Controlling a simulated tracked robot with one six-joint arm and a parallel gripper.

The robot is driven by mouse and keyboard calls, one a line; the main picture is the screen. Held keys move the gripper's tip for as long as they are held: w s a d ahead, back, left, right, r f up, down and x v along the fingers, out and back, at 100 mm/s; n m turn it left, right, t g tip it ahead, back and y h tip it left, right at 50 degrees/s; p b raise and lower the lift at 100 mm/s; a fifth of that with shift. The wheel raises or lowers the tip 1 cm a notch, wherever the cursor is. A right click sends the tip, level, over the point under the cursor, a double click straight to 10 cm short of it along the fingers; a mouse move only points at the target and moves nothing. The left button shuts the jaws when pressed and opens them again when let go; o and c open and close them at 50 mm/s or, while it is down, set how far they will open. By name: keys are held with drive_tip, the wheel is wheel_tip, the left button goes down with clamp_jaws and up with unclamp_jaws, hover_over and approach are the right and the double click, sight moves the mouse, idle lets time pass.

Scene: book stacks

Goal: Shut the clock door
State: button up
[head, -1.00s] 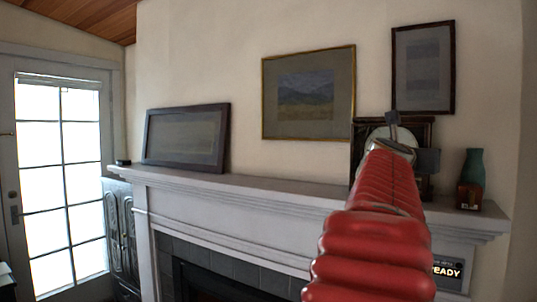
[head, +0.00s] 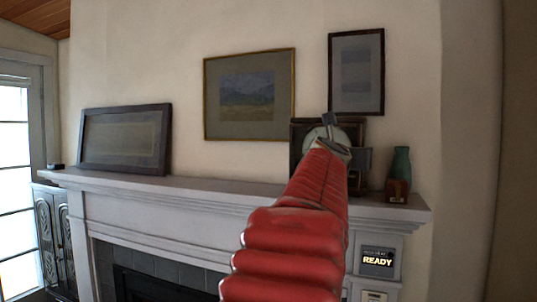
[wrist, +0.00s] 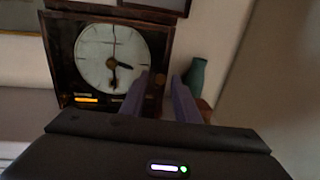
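The clock (head: 299,134) is a dark wooden square case on the mantel, largely hidden behind my red arm in the head view. In the wrist view the clock (wrist: 65,55) shows its round white dial, dark hands and a small yellow strip below. I cannot tell the door apart from the case or see how far open it is. My gripper (wrist: 160,76) has two fingers apart with nothing visible between them, in front of the clock's lower right corner. In the head view my gripper (head: 346,138) overlaps the clock's right part.
A green vase (head: 401,164) and a small brown box (head: 397,190) stand right of the clock on the mantel (head: 230,191). A framed picture (head: 125,138) leans at the left; two more hang above. A READY sign (head: 377,261) is below the shelf.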

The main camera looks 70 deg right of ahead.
drive_tip(key=shift+o, duration=0.3)
drive_tip(key=shift+a, duration=0.1)
drive_tip(key=a, duration=0.7)
drive_tip(key=shift+w+a, duration=0.15)
drive_tip(key=shift+w, duration=0.25)
drive_tip(key=shift+c, duration=0.5)
drive_tip(key=shift+w, duration=0.15)
drive_tip(key=shift+c, duration=0.8)
drive_tip(key=w, duration=0.4)
drive_tip(key=w+f+n+t, duration=0.1)
drive_tip(key=w, duration=0.4)
drive_tip(key=w+f+n, duration=0.1)
drive_tip(key=w, duration=0.3)
drive_tip(key=shift+w+a+f+y, duration=0.15)
drive_tip(key=shift+w+a+y, duration=0.05)
drive_tip(key=shift+w+y, duration=0.2)
drive_tip(key=s+a+m+g, duration=0.1)
drive_tip(key=s+m+g, duration=0.1)
drive_tip(key=s+a+r+m+g+y, duration=0.1)
drive_tip(key=s+m+g, duration=0.1)
drive_tip(key=s+g, duration=0.1)
drive_tip(key=s+a+r+m+g, duration=0.1)
drive_tip(key=s+a+m+g, duration=0.1)
drive_tip(key=g, duration=0.1)
drive_tip(key=shift+s+r+m, duration=0.2)
drive_tip(key=shift+m, duration=0.1)
